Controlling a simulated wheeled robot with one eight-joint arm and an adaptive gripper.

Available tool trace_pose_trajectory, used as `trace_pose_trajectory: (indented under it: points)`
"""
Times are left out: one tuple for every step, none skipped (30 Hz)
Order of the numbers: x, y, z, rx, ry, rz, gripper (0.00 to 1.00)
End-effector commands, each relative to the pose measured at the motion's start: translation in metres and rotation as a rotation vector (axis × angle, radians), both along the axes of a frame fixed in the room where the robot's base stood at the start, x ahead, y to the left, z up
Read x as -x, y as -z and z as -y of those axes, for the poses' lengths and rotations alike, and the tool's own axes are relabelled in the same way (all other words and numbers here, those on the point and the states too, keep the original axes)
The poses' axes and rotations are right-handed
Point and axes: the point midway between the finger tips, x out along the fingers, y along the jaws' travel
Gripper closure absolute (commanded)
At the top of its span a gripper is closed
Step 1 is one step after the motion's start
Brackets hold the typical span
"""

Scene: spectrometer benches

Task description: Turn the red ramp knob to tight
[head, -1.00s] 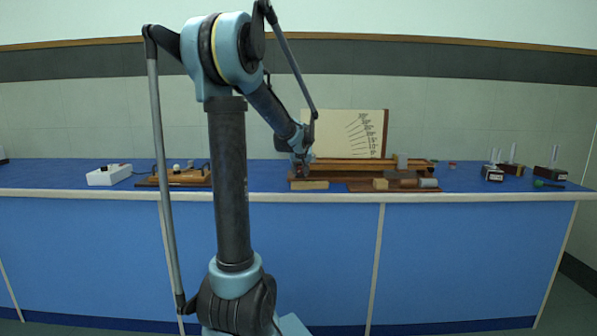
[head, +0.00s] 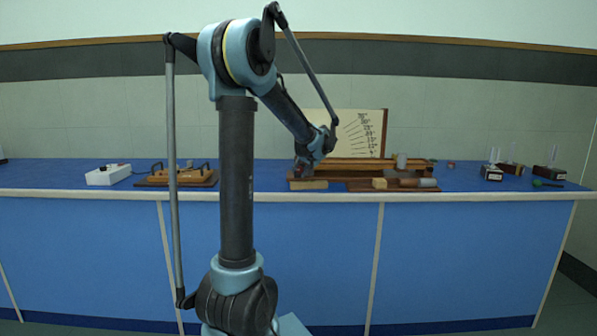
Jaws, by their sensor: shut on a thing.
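My gripper (head: 302,168) is at the left end of the wooden ramp apparatus (head: 362,165) on the blue bench. It is small and dark in this view, and its fingers point down at the ramp's end. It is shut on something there. The red ramp knob cannot be made out; my gripper and wrist cover that end of the ramp. A grey block (head: 402,161) sits on the ramp toward its right end.
A wooden block (head: 308,184) lies in front of the gripper. A board with several blocks (head: 360,186) lies before the ramp. A chart board (head: 358,133) stands behind. A wooden tray with handles (head: 205,178) and a white box (head: 107,176) are left. Bare blue bench (head: 460,180) shows right.

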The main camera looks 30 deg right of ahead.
Motion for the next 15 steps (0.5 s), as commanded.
trace_pose_trajectory:
  points:
    - [0.0003,0.0007,0.0015,-0.040,0.000,0.024,0.97]
    - [0.0004,0.0007,0.0016,-0.064,-0.001,0.040,0.97]
    - [0.0009,0.0012,0.0021,-0.098,0.000,0.060,0.97]
    - [0.0009,0.0015,0.0026,-0.121,0.000,0.075,0.97]
    - [0.0010,0.0017,0.0026,-0.146,0.000,0.089,0.97]
    - [0.0012,0.0020,0.0029,-0.177,0.000,0.109,0.97]
    - [0.0016,0.0024,0.0032,-0.202,-0.001,0.124,0.97]
    - [0.0016,0.0027,0.0036,-0.226,0.000,0.140,0.97]
    - [0.0017,0.0029,0.0036,-0.260,-0.001,0.160,0.97]
    - [0.0019,0.0033,0.0037,-0.283,-0.001,0.174,0.97]
    - [0.0020,0.0038,0.0042,-0.307,-0.001,0.188,0.97]
    - [0.0024,0.0041,0.0046,-0.340,0.000,0.208,0.97]
    - [0.0025,0.0043,0.0047,-0.363,-0.001,0.223,0.97]
    - [0.0026,0.0050,0.0045,-0.388,-0.002,0.238,0.97]
    - [0.0025,0.0054,0.0050,-0.420,-0.001,0.257,0.97]
